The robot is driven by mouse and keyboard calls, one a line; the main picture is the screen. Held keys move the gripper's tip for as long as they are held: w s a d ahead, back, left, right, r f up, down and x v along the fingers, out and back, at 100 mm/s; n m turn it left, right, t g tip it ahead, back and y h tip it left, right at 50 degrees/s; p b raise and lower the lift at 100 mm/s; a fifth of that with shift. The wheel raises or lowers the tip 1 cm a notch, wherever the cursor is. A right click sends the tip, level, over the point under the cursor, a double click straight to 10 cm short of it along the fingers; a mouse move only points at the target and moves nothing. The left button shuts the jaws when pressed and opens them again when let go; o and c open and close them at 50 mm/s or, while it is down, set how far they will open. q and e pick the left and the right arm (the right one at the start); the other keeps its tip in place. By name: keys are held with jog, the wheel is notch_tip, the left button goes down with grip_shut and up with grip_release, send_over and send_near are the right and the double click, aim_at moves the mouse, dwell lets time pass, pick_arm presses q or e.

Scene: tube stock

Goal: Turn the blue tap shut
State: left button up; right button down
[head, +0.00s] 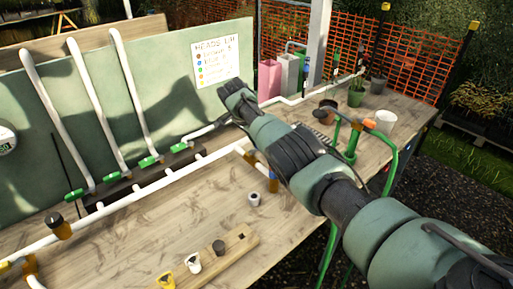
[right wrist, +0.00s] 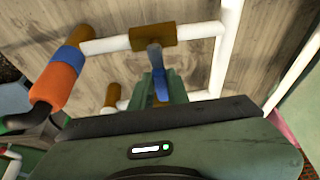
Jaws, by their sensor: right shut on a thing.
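The blue tap's handle (right wrist: 160,88) shows in the right wrist view, below a brown fitting (right wrist: 152,36) on a white pipe. My right gripper (right wrist: 161,92) is shut on this blue handle, its green fingers on either side. In the head view my right arm crosses from the lower right to the middle and hides the tap; I cannot make out the fingertips there. My left gripper is not in view.
Green taps (head: 112,173) stand along the manifold by the green panel (head: 60,120). A blue-banded orange fitting (right wrist: 60,75) lies left of the tap. Some table is bare.

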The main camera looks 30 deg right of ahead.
aim_at(251, 150)
jog(key=shift+r, duration=0.1)
dwell(0.5)
jog(key=c, duration=1.4)
grip_release()
jog(key=shift+o, duration=0.2)
jog(key=shift+r, duration=0.2)
jog(key=v, duration=0.7)
jog(key=shift+a+r+b, duration=0.15)
jog(key=shift+a+b, duration=0.05)
jog(key=shift+b, duration=0.1)
